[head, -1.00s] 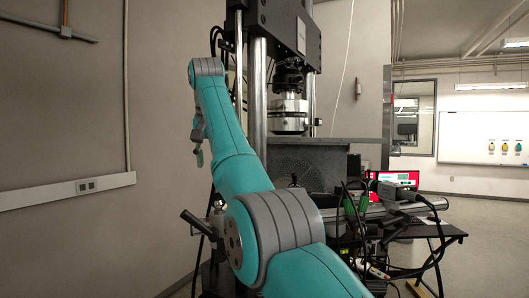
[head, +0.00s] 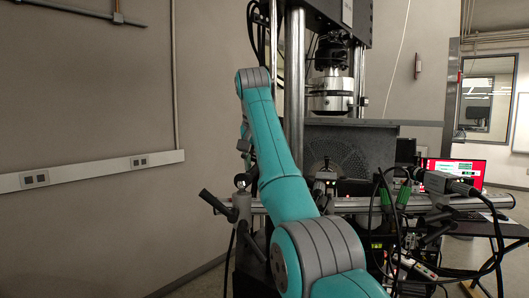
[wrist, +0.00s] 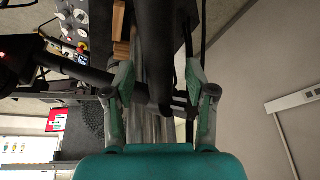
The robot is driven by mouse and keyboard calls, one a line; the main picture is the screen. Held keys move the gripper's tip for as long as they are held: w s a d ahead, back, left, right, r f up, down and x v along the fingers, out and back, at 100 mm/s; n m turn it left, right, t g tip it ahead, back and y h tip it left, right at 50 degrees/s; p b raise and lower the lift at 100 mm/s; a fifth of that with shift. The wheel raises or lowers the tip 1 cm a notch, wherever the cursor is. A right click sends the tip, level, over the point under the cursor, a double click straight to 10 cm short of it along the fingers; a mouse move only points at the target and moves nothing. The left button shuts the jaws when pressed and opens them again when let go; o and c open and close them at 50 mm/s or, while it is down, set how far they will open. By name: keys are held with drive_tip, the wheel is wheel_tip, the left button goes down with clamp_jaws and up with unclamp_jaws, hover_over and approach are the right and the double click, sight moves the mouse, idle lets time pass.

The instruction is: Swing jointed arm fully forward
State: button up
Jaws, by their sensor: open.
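A black rod-like lever (head: 215,203) on a grey clamp sticks out to the left of the test machine's lower frame in the head view. It may be part of the jointed arm. In the wrist view a dark jointed arm (wrist: 85,70) runs from the left toward the middle; I cannot tell whether it is the same part. My gripper (wrist: 157,78) is open, its fingers on either side of dark bars and bright columns seen beyond. I see no clear grip or contact. In the head view my gripper (head: 244,142) is mostly hidden behind my teal arm.
The test machine's steel column (head: 294,80) and cylindrical grip head (head: 333,94) stand just right of my arm. Cameras and cables (head: 440,182) crowd the rail at right, near a red-screened monitor (head: 455,172). The bare wall (head: 90,90) at left leaves free room.

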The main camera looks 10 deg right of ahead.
drive_tip(key=shift+w+f, duration=0.15)
drive_tip(key=shift+f, duration=0.35)
drive_tip(key=shift+d, duration=0.1)
clamp_jaws()
drive_tip(key=shift+w+a+n+y, duration=0.25)
drive_tip(key=shift+w+a+n, duration=0.05)
drive_tip(key=shift+a+n, duration=0.4)
drive_tip(key=shift+w+a+n+y, duration=0.25)
drive_tip(key=shift+w+a+n, duration=0.05)
drive_tip(key=shift+a+n, duration=0.35)
unclamp_jaws()
